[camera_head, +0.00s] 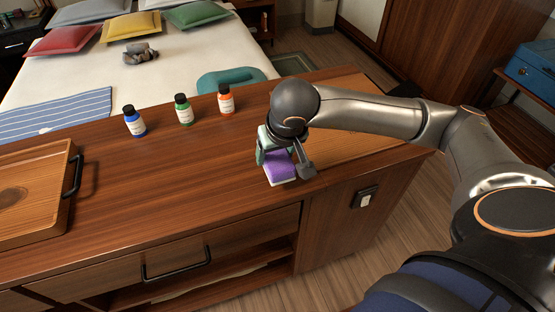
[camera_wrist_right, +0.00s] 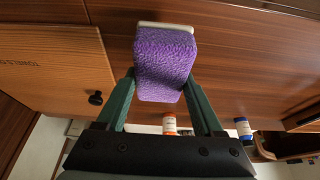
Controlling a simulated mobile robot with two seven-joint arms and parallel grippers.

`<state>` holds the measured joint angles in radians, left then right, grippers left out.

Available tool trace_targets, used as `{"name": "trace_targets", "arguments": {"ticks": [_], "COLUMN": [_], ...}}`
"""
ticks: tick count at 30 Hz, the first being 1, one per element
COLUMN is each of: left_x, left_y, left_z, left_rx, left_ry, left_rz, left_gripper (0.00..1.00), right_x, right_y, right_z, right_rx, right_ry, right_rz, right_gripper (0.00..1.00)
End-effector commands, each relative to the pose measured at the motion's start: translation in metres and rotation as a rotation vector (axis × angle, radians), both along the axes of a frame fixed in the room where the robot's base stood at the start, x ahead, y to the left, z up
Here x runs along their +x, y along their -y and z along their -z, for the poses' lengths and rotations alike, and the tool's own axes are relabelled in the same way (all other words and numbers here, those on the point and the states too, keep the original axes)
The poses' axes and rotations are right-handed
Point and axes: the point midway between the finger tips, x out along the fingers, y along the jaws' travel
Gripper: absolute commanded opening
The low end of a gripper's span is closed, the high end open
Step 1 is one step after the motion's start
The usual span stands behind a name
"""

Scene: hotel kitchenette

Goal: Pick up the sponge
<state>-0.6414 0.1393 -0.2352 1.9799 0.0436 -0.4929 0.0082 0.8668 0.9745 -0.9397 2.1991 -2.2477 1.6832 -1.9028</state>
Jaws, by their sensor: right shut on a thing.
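The purple sponge (camera_head: 279,167) with a white underside is at the front right of the wooden counter (camera_head: 215,180). My right gripper (camera_head: 276,155) comes down over it and is shut on it. In the right wrist view the sponge (camera_wrist_right: 165,62) sits between the two green fingers of my right gripper (camera_wrist_right: 163,85). Its white layer shows along one edge. I cannot tell whether the sponge touches the counter or is slightly above it. My left gripper is not in view.
Blue (camera_head: 134,121), green (camera_head: 184,110) and orange (camera_head: 226,99) bottles stand along the counter's back edge. A wooden tray (camera_head: 40,190) with a black handle lies at left. A bed (camera_head: 180,62) with pillows is behind. The counter's middle is clear.

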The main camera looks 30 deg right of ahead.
Motion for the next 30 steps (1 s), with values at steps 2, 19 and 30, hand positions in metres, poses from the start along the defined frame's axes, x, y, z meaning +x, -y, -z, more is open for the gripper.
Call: {"name": "trace_targets", "arguments": {"ticks": [2,19,30], "left_x": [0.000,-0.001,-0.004], "left_y": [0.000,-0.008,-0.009], "left_z": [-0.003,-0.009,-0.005], "left_rx": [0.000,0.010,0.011], "left_ry": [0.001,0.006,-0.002], "left_rz": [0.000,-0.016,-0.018], "left_gripper": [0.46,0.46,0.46], "right_x": [-0.009,-0.075,-0.079], "right_y": [-0.016,-0.095,-0.100], "right_z": [-0.023,-0.083,-0.084], "right_rx": [0.003,0.000,0.000], "right_ry": [0.008,0.002,0.000], "right_rz": [-0.010,-0.004,-0.001], "right_gripper": [0.17,0.17,0.17]}}
